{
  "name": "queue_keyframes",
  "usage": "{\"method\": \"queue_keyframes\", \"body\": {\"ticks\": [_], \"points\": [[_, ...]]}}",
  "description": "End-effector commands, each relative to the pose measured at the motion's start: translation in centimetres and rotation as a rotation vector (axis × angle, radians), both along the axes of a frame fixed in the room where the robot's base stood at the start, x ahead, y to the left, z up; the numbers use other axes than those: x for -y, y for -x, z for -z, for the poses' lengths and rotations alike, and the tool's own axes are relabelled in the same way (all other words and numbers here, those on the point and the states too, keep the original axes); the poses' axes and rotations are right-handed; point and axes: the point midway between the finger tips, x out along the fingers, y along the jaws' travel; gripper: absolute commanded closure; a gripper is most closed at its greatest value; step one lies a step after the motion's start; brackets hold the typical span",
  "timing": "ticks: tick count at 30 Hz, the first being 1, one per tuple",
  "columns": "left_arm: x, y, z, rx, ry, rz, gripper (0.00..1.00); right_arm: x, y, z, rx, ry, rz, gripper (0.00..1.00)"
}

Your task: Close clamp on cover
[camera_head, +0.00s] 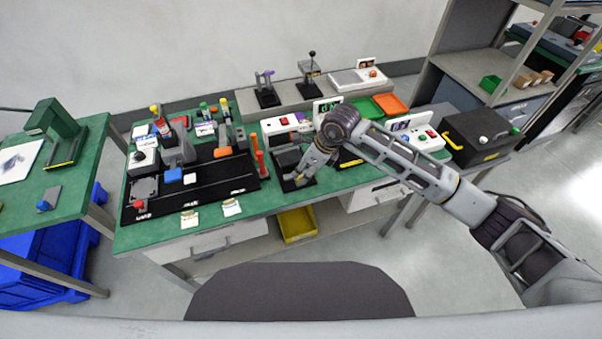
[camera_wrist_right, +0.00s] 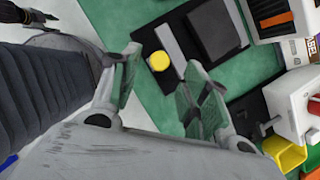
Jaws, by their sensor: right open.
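My right gripper (camera_head: 301,179) reaches down over a small black fixture (camera_head: 287,160) at the front middle of the green bench. In the right wrist view, its two fingers are apart with nothing held between them. Beyond the fingertips, a round yellow knob (camera_wrist_right: 159,61) lies in line with the gap; I cannot tell whether they touch. The knob is beside a light grey bar (camera_wrist_right: 172,43) and a dark grey block (camera_wrist_right: 214,29) on the black base. The block may be the cover and the knob part of the clamp, but I cannot tell for sure. My left gripper is out of view.
A red-handled tool (camera_head: 258,157) stands just left of the fixture. A long black board (camera_head: 210,183) with blue and white pieces lies farther left. A white box with a red button (camera_head: 280,123) is behind. A yellow bin (camera_head: 296,226) is below the bench.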

Motion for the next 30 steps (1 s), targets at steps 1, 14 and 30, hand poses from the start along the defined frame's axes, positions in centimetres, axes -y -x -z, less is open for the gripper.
{"method": "queue_keyframes", "body": {"ticks": [1,14,30], "points": [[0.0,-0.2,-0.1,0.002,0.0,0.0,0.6,-0.3,-0.1,0.6,-0.003,0.0,0.001,0.54],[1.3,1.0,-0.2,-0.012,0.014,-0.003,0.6,-1.4,-0.7,3.8,0.0,0.0,0.0,0.54],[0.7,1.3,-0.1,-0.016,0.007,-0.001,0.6,-1.4,-0.7,3.9,0.0,0.0,0.0,0.84]]}}
